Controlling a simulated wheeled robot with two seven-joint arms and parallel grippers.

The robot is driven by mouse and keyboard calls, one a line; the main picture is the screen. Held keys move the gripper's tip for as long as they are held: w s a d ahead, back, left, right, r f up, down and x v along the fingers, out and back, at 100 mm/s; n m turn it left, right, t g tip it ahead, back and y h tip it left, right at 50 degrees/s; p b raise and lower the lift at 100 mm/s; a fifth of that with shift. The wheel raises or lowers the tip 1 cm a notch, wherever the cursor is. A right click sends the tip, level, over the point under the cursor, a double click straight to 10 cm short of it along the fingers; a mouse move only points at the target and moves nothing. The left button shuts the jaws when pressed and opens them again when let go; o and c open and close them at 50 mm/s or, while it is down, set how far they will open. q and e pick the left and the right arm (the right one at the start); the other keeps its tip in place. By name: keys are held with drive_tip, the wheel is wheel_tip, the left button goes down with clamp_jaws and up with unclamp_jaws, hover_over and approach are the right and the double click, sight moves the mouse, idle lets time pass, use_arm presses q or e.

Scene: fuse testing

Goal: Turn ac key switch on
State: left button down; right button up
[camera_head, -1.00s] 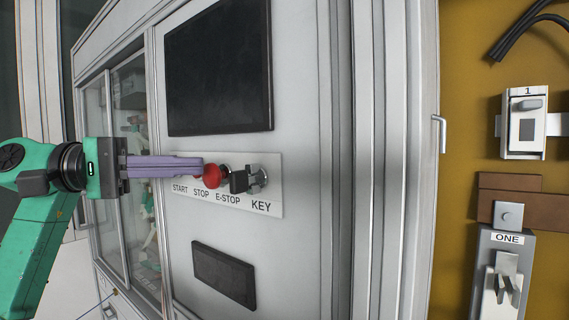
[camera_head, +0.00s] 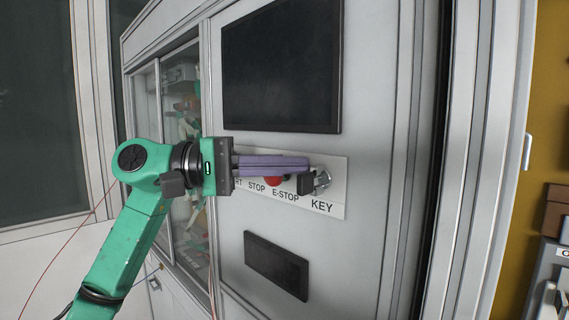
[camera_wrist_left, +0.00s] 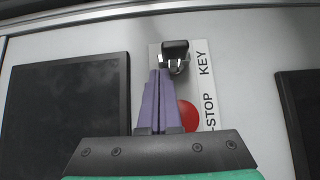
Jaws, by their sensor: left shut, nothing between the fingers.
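The key switch (camera_head: 321,181) sits at the right end of a white label plate (camera_head: 334,207), above the word KEY. Its black key head (camera_head: 306,183) sticks out toward me. It also shows at the top of the left wrist view (camera_wrist_left: 175,48), with the metal lock partly hidden behind it. My left gripper (camera_head: 306,163) has purple fingers that are shut and empty. In the head view their tips are just above the key head; I cannot tell whether they touch it. My right gripper is not in view.
A red E-STOP button (camera_head: 273,181) is just left of the key, partly covered by the fingers, and shows in the left wrist view (camera_wrist_left: 188,116). A dark screen (camera_head: 283,66) is above the plate and a dark panel (camera_head: 276,265) below.

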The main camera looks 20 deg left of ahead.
use_arm(q)
drive_tip(key=shift+d+r, duration=0.1)
drive_tip(key=shift+d, duration=0.05)
drive_tip(key=shift+p, duration=0.35)
drive_tip(key=shift+r+y, duration=0.1)
drive_tip(key=shift+y, duration=0.2)
drive_tip(key=shift+m+p, duration=0.35)
drive_tip(key=shift+m, duration=0.05)
